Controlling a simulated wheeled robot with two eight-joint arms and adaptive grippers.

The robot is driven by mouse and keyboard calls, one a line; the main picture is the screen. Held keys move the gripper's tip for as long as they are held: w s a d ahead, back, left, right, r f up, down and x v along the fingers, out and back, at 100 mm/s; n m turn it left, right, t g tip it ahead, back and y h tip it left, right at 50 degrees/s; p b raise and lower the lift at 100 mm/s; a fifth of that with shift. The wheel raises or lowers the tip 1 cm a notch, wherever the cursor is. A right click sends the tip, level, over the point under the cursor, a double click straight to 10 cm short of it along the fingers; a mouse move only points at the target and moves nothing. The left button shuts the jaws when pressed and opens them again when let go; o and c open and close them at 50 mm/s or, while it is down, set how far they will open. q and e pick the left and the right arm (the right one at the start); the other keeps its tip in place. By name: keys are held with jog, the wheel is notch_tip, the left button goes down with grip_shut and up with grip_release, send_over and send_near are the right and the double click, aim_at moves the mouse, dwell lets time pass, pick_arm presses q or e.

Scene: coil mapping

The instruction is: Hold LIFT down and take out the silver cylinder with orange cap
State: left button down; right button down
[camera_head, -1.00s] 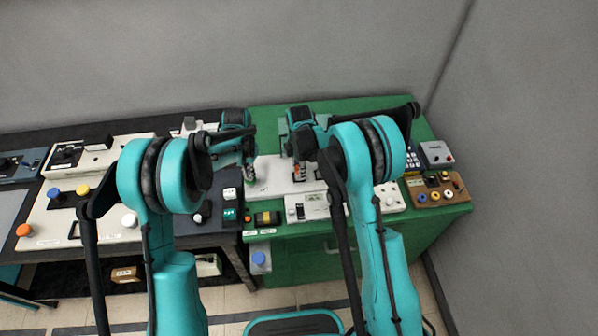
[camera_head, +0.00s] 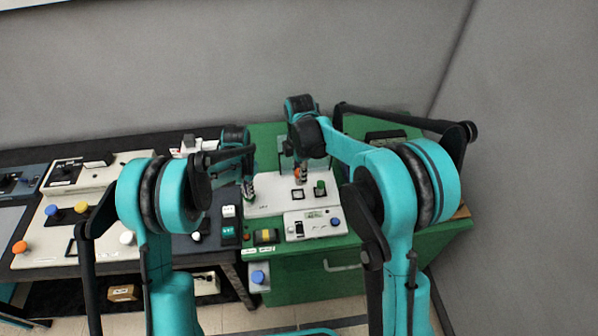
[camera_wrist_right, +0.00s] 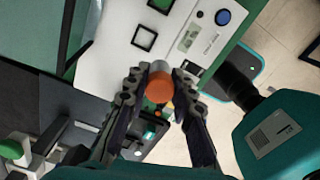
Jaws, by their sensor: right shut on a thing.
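The silver cylinder with orange cap (camera_wrist_right: 158,84) is between the fingers of my right gripper (camera_wrist_right: 155,97). In the head view its orange part (camera_head: 299,172) shows just above the white panel (camera_head: 268,202). The right gripper (camera_head: 299,170) is shut on it. A black-framed square (camera_head: 298,194) on the panel shows below the cylinder, which appears clear of it. My left gripper (camera_head: 248,189) points down at the panel's left end. Its fingertips hide whatever is under them, and I cannot read a LIFT label or see whether the jaws are shut.
A green piece (camera_head: 320,187) stands in a second square to the right. A white box with a blue button (camera_head: 335,222) sits in front of the panel. A yellow-black switch (camera_head: 265,236) is at the green bench's front edge. Control panels (camera_head: 90,205) fill the left table.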

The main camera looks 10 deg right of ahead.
jog(key=s+r, duration=0.3)
jog(key=s, duration=0.2)
jog(key=shift+s, duration=0.25)
pick_arm(q)
jog(key=shift+r, duration=0.1)
notch_tip(320, 180, up, 8)
dwell(1.0)
dwell(0.4)
